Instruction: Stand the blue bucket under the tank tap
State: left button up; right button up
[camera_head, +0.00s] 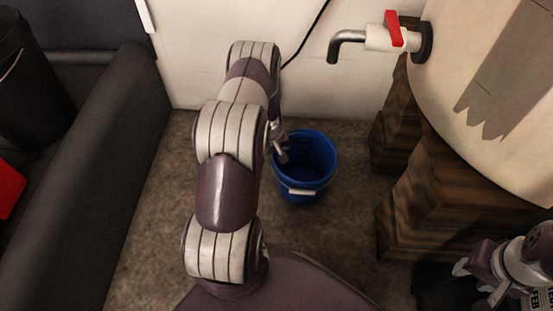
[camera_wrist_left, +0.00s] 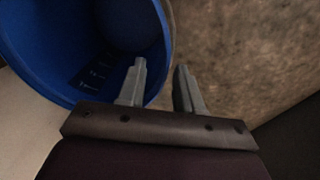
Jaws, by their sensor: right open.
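The blue bucket (camera_head: 318,160) stands upright on the floor, with a pale grip on its handle at the front. It lies left of and below the tank tap (camera_head: 385,38), which has a red lever and a bent metal spout. My left gripper (camera_head: 281,150) is at the bucket's left rim. In the left wrist view, the left gripper (camera_wrist_left: 161,82) has its fingers apart, one over the inside of the bucket (camera_wrist_left: 85,45) and one outside, with the rim between them. My right gripper (camera_head: 476,281) is open at the lower right, away from the bucket.
The pale tank (camera_head: 480,60) rests on brown wooden blocks (camera_head: 430,200) at the right. Brown floor lies clear between bucket and blocks.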

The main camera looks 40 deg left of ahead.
pick_arm(q)
jog(key=r, duration=0.2)
jog(key=r+p, duration=0.1)
jog(key=r, duration=0.2)
jog(key=r+p, duration=0.1)
jog(key=r, duration=0.1)
jog(key=shift+d+r, duration=0.15)
jog(key=shift+d, duration=0.1)
jog(key=d+r+m, duration=0.5)
jog(key=d+r, duration=0.4)
jog(key=r, duration=0.3)
jog(key=s+d+r+m, duration=0.5)
jog(key=s+d+r, duration=0.4)
jog(key=s, duration=0.3)
jog(key=shift+s+d+r+t+y, duration=0.15)
jog(key=shift+s+r+t+y, duration=0.15)
jog(key=shift+r, duration=0.5)
pick_arm(e)
notch_tip(320, 180, up, 4)
jog(key=shift+f, duration=0.2)
pick_arm(q)
jog(key=shift+o, duration=0.3)
jog(key=shift+w, duration=0.1)
